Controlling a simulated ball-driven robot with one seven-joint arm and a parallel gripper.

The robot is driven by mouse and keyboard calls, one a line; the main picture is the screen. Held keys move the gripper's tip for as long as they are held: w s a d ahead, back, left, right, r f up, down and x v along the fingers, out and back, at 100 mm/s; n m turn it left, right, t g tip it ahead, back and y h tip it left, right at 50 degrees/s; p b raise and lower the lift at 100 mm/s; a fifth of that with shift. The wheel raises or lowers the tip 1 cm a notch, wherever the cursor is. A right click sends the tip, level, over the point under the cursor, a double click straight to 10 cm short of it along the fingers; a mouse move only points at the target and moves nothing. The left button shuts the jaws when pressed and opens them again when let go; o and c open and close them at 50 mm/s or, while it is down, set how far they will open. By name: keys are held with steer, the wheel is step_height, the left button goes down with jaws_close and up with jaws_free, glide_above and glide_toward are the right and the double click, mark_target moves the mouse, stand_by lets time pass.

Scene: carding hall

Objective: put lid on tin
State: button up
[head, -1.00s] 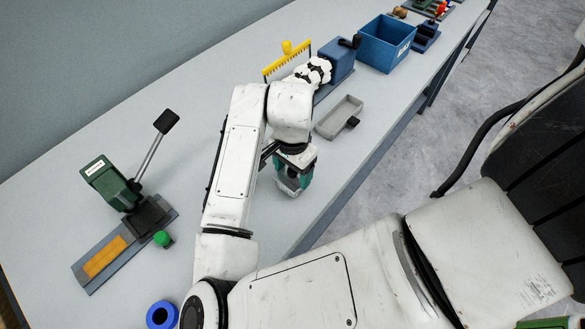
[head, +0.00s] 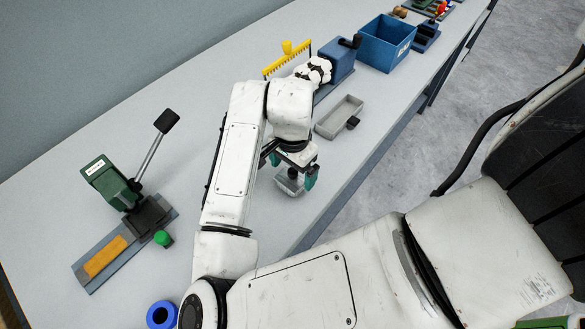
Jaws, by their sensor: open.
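My gripper (head: 291,173) is over the table in the middle of the head view, pointing down with its green fingers spread apart. A small grey, box-like tin (head: 289,188) is on the table just below and between the fingers. A darker piece shows at its top under the gripper; it may be the lid, but my gripper partly hides it. I cannot tell whether a lid is seated on the tin.
A shallow grey tray (head: 338,117) with a dark handle lies beyond my gripper. A blue bin (head: 387,45) and a yellow comb (head: 287,60) stand farther back. A green lever press (head: 112,185) is at left, a blue ring (head: 161,315) at lower left. The table's edge is right of my gripper.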

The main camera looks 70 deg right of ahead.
mark_target(293, 171)
step_height(293, 171, up, 12)
steer(key=shift+f, duration=0.25)
stand_by(0.6)
